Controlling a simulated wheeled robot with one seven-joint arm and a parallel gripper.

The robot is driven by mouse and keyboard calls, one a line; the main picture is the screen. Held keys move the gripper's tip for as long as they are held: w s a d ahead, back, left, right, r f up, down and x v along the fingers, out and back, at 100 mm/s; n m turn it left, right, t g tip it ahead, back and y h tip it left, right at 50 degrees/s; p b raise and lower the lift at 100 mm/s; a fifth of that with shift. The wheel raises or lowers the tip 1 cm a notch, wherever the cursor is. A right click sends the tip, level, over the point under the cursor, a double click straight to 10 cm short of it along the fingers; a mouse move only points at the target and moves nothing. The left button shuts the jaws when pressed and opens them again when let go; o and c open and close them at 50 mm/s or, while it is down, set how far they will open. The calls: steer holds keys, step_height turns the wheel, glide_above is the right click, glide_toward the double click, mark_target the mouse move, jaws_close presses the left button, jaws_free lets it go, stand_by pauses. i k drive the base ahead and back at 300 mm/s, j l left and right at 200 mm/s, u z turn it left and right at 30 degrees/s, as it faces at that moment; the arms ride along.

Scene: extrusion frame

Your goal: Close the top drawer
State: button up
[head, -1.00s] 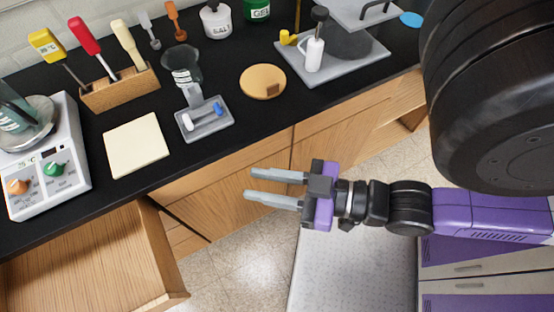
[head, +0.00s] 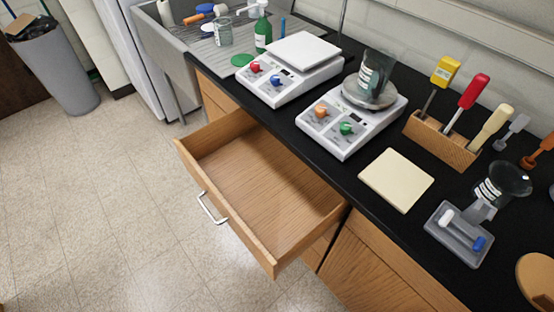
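The top drawer (head: 255,185) is wooden and stands pulled out from under the black counter, left of centre in the head view. It looks empty inside. Its front panel faces the lower left and carries a silver bar handle (head: 211,207). My gripper is outside the head view now, so its place relative to the drawer cannot be seen.
The black counter (head: 315,167) holds two white hot plates (head: 292,75) (head: 352,118), a wooden rack (head: 441,139) of tools and a cream pad (head: 397,179). A grey bin (head: 56,68) stands far left. The tiled floor (head: 105,190) before the drawer is clear.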

mark_target(278, 207)
steer(key=j, duration=0.5)
steer(key=i+j, duration=0.15)
steer(key=j, duration=0.35)
steer(key=j+u, duration=0.1)
steer(key=j, duration=0.4)
steer(key=i+j, duration=0.15)
steer(key=j, duration=0.3)
